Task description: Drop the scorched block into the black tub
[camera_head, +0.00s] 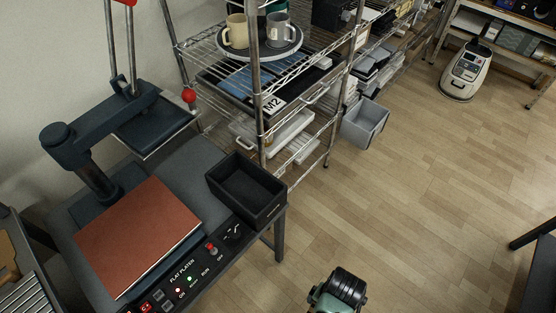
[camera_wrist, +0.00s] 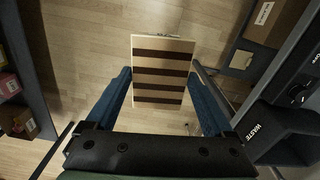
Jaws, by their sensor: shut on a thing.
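The scorched block (camera_wrist: 163,58) is pale with several dark brown burnt bands across its face. In the wrist view it sits between the two blue fingers of my gripper (camera_wrist: 160,85), which is shut on it. The floor shows beyond the block. The black tub (camera_head: 243,201) is an open box on the right end of the press table in the head view, and its inside looks empty. In the wrist view the tub (camera_wrist: 272,137) is at the right, marked WASTE, to the right of my gripper. The block does not show in the head view.
The flat press with its red-brown platen (camera_head: 138,235) stands left of the tub, with a control panel (camera_head: 190,278) in front. A wire rack (camera_head: 258,100) with mugs on a round tray stands behind the tub. A grey bin (camera_head: 365,124) is on the floor. Open floor lies right.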

